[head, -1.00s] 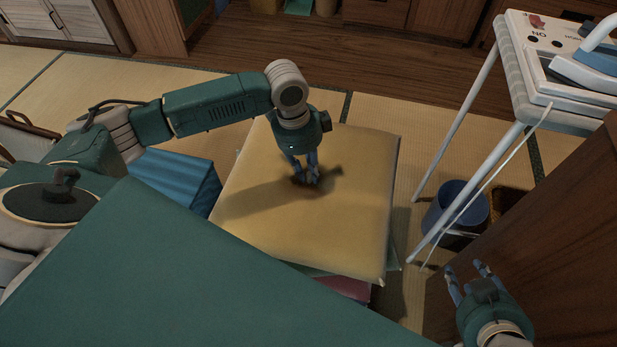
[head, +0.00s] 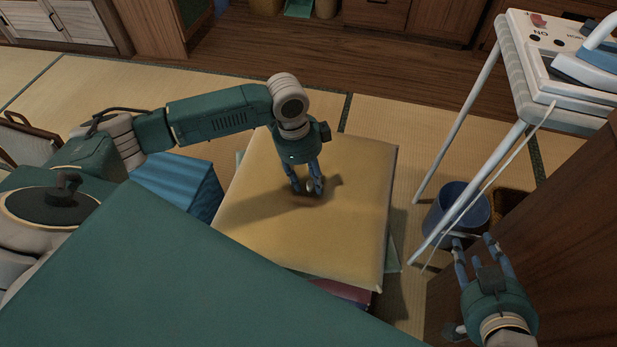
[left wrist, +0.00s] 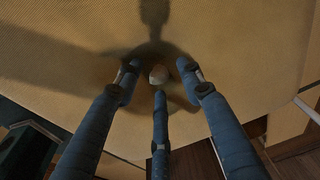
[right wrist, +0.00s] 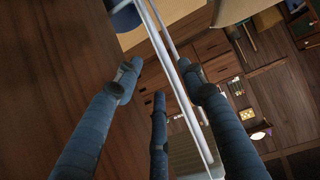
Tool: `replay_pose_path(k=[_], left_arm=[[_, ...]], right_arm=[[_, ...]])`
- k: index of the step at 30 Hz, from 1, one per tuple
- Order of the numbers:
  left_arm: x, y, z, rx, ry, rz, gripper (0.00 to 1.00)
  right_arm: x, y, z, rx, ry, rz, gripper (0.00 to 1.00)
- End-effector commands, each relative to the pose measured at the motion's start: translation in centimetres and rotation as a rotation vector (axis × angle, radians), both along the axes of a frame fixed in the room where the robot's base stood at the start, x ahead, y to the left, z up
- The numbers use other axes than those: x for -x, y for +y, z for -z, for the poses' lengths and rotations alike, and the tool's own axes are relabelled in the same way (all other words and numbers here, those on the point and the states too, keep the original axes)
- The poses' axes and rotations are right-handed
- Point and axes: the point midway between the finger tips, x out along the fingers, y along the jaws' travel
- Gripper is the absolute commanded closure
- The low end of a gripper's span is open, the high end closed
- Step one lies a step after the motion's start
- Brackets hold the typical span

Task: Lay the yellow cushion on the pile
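The yellow cushion (head: 340,235) lies flat on top of a pile of cushions. Green and dark red cushion edges (head: 345,289) show under its front side. A small pale knob (left wrist: 158,75) sits at the cushion's middle in the left wrist view. My left gripper (head: 308,189) is just above the cushion's middle, its fingers spread around the knob and apart from it. The cushion also fills much of the left wrist view (left wrist: 235,55). My right gripper (head: 472,245) is open and empty at the lower right, beside a wooden panel.
A blue ribbed block (head: 185,182) stands left of the pile. An ironing stand (head: 520,75) with an iron is at the right, over a blue bin (head: 457,207). A brown wooden panel (head: 575,215) is at the far right. Tatami behind the pile is clear.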

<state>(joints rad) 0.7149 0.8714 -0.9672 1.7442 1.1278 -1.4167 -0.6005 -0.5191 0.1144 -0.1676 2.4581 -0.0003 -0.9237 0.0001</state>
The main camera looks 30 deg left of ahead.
Motion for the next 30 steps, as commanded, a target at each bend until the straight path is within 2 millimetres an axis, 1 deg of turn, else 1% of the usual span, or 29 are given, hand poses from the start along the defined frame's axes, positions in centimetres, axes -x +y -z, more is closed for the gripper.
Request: replay_pose_path(k=[8, 9, 11, 14, 17, 21, 24, 30], left_arm=[[0.0, 0.0, -0.2, -0.001, -0.002, 0.000, 0.62], [0.0, 0.0, -0.4, -0.001, -0.002, 0.000, 0.62], [0.0, 0.1, -0.8, -0.001, -0.002, 0.000, 0.62], [0.0, 0.2, -1.7, -0.001, -0.003, -0.001, 0.62], [0.0, 0.4, -2.8, 0.001, -0.002, -0.001, 0.62], [0.1, 0.6, -4.2, 0.000, -0.002, 0.000, 0.62], [0.2, 0.8, -5.3, 0.000, -0.002, -0.001, 0.62], [0.3, 1.0, -7.3, 0.000, -0.001, -0.001, 0.62]], right_arm=[[-0.1, 0.0, 0.0, -0.001, -0.005, 0.000, 0.60], [-0.2, 0.0, -0.3, -0.002, -0.012, 0.000, 0.60], [0.3, -0.1, 0.1, 0.004, 0.018, 0.001, 0.60], [1.6, -0.7, 1.5, 0.021, 0.096, 0.006, 0.60], [3.4, -1.3, 3.0, 0.043, 0.188, 0.013, 0.60], [6.2, -2.3, 4.9, 0.072, 0.323, 0.023, 0.60], [8.4, -3.0, 6.0, 0.091, 0.416, 0.031, 0.60], [12.9, -4.3, 7.6, 0.128, 0.595, 0.045, 0.60]])
